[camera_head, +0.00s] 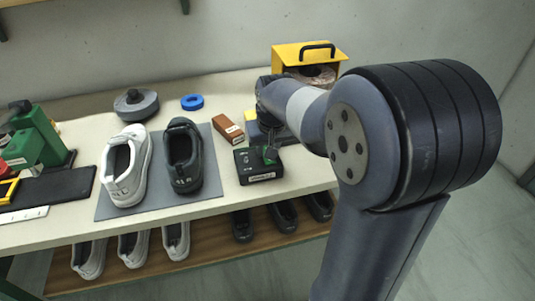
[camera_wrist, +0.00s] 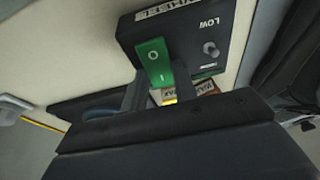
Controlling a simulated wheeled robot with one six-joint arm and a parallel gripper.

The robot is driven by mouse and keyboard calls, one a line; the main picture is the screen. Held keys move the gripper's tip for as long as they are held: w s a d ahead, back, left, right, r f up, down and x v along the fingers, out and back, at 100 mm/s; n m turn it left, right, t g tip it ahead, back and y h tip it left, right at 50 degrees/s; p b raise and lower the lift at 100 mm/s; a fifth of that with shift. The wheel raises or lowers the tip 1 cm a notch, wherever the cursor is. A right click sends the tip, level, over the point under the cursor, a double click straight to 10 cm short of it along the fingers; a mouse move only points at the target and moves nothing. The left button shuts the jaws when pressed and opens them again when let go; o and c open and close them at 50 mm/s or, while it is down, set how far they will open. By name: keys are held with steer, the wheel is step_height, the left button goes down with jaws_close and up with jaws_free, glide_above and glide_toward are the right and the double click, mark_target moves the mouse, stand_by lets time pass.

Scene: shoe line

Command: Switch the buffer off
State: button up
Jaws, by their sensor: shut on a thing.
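The black control box (camera_head: 255,168) with a white label stands near the table's front edge. I cannot tell which end of the rocker is pressed. In the head view my gripper (camera_head: 268,152) is over the box, partly hidden. The buffer (camera_head: 306,60) has a yellow housing with a handle and a wheel, behind my arm.
A white shoe (camera_head: 126,166) and a dark shoe (camera_head: 183,156) stand on a grey mat (camera_head: 209,190) left of the box. A brown block (camera_head: 228,129) lies just behind the box. A green machine (camera_head: 38,137) stands at far left. More shoes (camera_head: 175,241) are on the lower shelf.

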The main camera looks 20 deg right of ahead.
steer(key=shift+o, duration=0.2)
steer(key=shift+c, duration=0.2)
steer(key=o, duration=1)
steer(key=p+v, duration=0.1)
steer(key=v, duration=1)
steer(key=shift+s, duration=0.2)
steer(key=shift+f, duration=0.25)
steer(key=x, duration=1)
steer(key=shift+w+f+b, duration=0.35)
steer(key=shift+r+p, duration=0.3)
steer(key=shift+p, duration=0.25)
steer(key=shift+w+f+g+p, duration=0.15)
steer(key=shift+g+p, duration=0.35)
